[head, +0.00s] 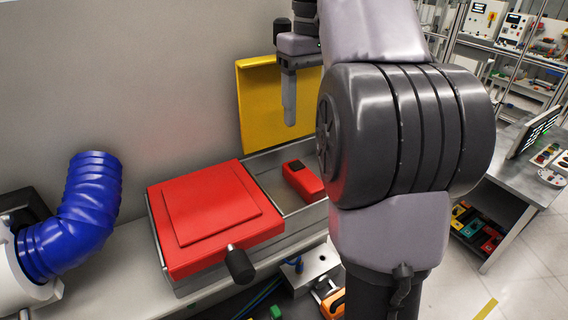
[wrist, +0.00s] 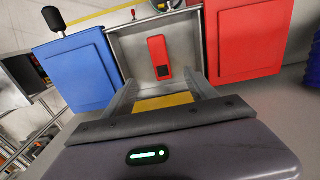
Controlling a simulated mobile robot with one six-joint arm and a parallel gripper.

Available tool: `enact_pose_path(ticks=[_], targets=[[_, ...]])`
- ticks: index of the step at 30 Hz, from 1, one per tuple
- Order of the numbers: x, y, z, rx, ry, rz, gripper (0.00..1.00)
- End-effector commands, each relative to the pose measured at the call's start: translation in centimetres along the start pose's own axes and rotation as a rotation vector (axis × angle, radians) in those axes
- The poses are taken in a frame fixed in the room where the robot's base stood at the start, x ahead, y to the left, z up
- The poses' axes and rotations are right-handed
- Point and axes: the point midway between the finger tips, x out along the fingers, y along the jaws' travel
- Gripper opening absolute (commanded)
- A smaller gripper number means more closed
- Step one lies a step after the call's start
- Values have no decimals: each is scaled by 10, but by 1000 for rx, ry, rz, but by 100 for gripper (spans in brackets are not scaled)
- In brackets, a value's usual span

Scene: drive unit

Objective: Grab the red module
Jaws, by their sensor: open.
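The red module (head: 303,180) is a small red block with a black patch on one end. It lies in an open grey metal compartment (head: 268,178), beside the large red lid. In the wrist view the module (wrist: 157,50) lies on the compartment floor, beyond the fingertips and between their lines. My gripper (head: 289,112) is above and behind the module in the head view, pointing down, apart from it. In the wrist view my gripper (wrist: 161,80) is open with nothing between its fingers. My arm covers the right part of the compartment area in the head view.
The red lid (head: 212,213) with a black knob (head: 239,264) is left of the compartment. A yellow panel (head: 272,107) stands upright behind it. A blue lid (wrist: 75,70) is on its other side. A blue hose (head: 77,215) is at far left.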

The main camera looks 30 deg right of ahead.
Motion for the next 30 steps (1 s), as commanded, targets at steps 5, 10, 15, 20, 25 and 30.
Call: enact_pose_path(ticks=[5,10,15,20,25,30], targets=[[44,0,1,-2,-1,-1,66],[95,0,1,0,-2,0,66],[120,0,1,0,-1,0,66],[145,0,6,1,-1,-1,66],[172,0,7,0,0,0,66],[174,0,7,2,1,0,66]])
